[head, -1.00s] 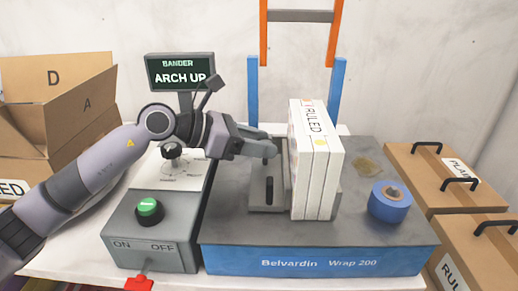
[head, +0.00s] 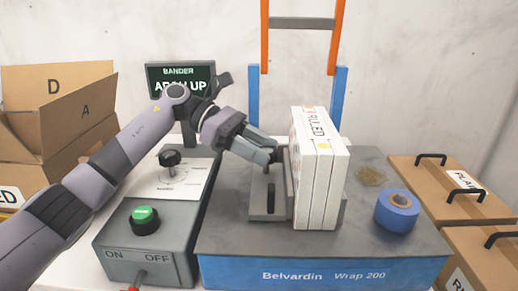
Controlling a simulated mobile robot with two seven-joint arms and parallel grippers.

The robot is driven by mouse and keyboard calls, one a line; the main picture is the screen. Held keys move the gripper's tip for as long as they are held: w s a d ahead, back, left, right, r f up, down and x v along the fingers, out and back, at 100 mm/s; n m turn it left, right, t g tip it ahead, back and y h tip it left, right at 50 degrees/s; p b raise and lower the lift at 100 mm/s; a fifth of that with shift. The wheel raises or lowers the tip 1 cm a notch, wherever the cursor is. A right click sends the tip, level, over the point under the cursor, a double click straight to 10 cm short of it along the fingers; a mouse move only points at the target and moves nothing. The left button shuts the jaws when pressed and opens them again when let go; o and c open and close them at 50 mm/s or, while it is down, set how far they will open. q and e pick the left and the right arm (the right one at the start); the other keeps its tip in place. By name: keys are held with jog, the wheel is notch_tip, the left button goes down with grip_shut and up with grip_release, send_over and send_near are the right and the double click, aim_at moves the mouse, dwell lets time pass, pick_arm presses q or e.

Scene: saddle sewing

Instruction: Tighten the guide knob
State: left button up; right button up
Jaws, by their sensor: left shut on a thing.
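My left gripper (head: 271,155) reaches in from the left over the bander (head: 225,240). Its fingers are shut on the guide knob, which they mostly hide, at the back of the grey guide plate (head: 257,206). A dark slot (head: 270,197) shows in the plate in front of the fingertips. A stack of white books marked RULED (head: 316,180) stands upright just right of the guide. My right gripper is not in view.
The control box (head: 115,250) with a green button (head: 144,216) and a black dial (head: 169,159) stands left of the bander. A screen (head: 170,75) reads BANDER, its lower line partly covered by my arm. A blue tape roll (head: 397,212) sits right of the books. Cardboard boxes (head: 75,95) and lidded boxes (head: 430,195) flank the table.

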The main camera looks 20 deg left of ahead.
pick_arm(q)
jog(key=shift+g, duration=0.3)
jog(key=o, duration=0.8)
jog(key=shift+v, duration=3.6)
